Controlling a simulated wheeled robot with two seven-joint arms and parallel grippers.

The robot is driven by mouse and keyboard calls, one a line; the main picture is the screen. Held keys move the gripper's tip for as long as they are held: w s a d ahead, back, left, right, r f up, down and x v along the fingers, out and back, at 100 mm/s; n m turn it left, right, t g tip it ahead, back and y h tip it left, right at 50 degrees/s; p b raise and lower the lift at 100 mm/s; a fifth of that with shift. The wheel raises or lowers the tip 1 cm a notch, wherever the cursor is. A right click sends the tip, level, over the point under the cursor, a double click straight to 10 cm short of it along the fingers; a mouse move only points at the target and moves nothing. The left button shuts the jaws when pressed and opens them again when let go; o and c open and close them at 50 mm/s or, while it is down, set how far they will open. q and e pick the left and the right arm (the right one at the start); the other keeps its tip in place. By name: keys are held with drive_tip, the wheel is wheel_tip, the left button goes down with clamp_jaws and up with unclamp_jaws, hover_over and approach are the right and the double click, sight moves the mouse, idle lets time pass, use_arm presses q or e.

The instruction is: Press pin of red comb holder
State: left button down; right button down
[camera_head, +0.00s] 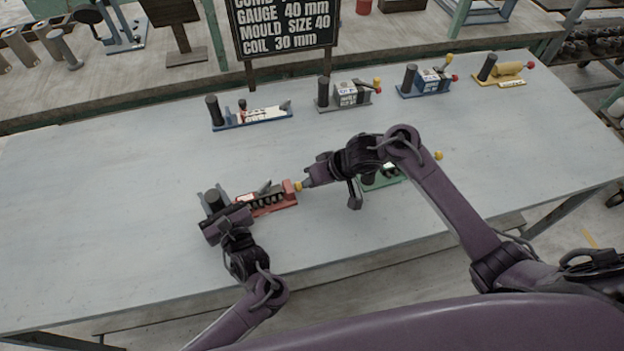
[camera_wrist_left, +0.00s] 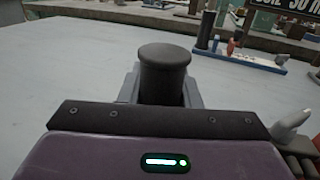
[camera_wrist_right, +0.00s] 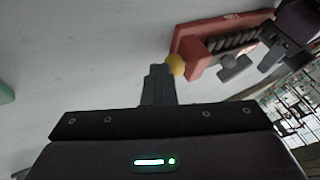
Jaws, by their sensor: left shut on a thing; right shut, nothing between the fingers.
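The red comb holder (camera_head: 270,203) lies on the table at centre left, with a dark comb or coil along it. Its yellow pin (camera_head: 298,186) sticks out at the right end and also shows in the right wrist view (camera_wrist_right: 176,65). My left gripper (camera_head: 214,208) is shut on the holder's black upright post (camera_wrist_left: 163,72) at its left end. My right gripper (camera_head: 306,184) is shut and empty, its tips at the yellow pin; in the right wrist view its fingers (camera_wrist_right: 157,84) are beside the pin, and I cannot tell whether they touch.
A green holder (camera_head: 384,178) sits partly behind my right arm. Blue (camera_head: 252,118), grey (camera_head: 345,95), another blue (camera_head: 425,82) and yellow (camera_head: 503,72) holders line the table's back. A black sign (camera_head: 283,25) stands behind. The table's left side is clear.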

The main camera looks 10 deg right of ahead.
use_arm(q)
drive_tip(key=shift+s+f, duration=0.1)
drive_tip(key=shift+f, duration=0.1)
use_arm(e)
drive_tip(key=v, duration=1)
use_arm(q)
drive_tip(key=c, duration=1)
unclamp_jaws()
drive_tip(key=shift+r, duration=0.1)
use_arm(e)
drive_tip(key=shift+w, duration=0.15)
